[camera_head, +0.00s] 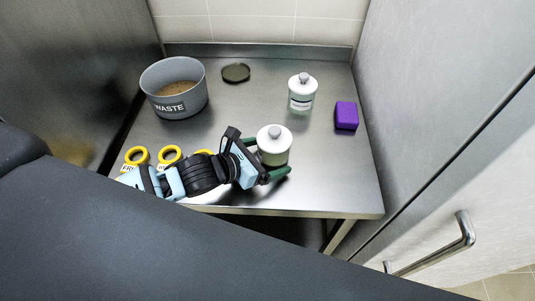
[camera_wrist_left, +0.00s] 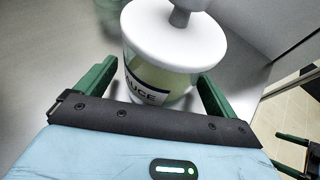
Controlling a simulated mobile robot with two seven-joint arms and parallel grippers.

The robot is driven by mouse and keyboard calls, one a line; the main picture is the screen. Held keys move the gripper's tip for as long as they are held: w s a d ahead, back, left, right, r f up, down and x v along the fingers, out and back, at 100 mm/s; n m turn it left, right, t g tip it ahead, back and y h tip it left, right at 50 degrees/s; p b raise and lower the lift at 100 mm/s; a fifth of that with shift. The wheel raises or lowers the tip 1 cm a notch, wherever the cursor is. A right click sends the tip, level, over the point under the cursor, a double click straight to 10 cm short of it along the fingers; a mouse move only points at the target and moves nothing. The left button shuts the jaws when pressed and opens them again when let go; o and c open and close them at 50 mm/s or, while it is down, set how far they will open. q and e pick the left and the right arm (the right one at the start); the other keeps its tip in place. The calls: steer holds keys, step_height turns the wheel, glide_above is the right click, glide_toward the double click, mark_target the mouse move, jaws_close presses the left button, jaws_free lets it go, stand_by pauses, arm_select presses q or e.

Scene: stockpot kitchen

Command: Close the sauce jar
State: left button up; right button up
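The sauce jar (camera_head: 273,153) stands upright near the front of the steel counter. A white lid (camera_head: 274,136) with a grey knob sits on top of it. In the left wrist view the lid (camera_wrist_left: 173,35) covers the jar's top, and part of the label on the jar (camera_wrist_left: 150,92) reads "UCE". My left gripper (camera_head: 270,160) reaches in from the left, with its green fingers on either side of the jar's body, below the lid. In the left wrist view the fingers (camera_wrist_left: 160,84) are spread wide and look slightly apart from the jar. Whether the lid is fully seated is unclear.
A grey waste bin (camera_head: 189,104) stands at the back left, beside a dark round disc (camera_head: 235,73). Another white-lidded jar (camera_head: 301,98) and a purple block (camera_head: 346,116) are at the right. Several yellow-ringed containers (camera_head: 136,155) line the front left. The counter's middle is clear.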

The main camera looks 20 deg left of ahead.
steer(key=shift+d, duration=0.1)
arm_select(q)
steer(key=shift+r, duration=0.2)
steer(key=shift+s+a+r, duration=0.2)
steer(key=p+v, duration=0.1)
steer(key=v, duration=0.2)
steer(key=p+v, duration=0.2)
steer(key=v, duration=0.1)
steer(key=shift+w+r, duration=0.1)
steer(key=shift+r, duration=0.3)
steer(key=v, duration=0.2)
steer(key=f+v, duration=0.1)
steer(key=v, duration=0.1)
steer(key=shift+s+a+r, duration=0.1)
steer(key=shift+s+a, duration=0.1)
steer(key=shift+s, duration=0.2)
steer(key=shift+s+a+r, duration=0.15)
steer(key=shift+s, duration=0.1)
arm_select(e)
steer(key=shift+t, duration=0.5)
steer(key=w+r, duration=0.3)
steer(key=shift+w+d+r, duration=0.1)
steer(key=shift+d+r, duration=0.15)
steer(key=shift+r, duration=0.1)
arm_select(q)
steer(key=shift+s, duration=0.1)
arm_select(e)
steer(key=shift+a, duration=0.1)
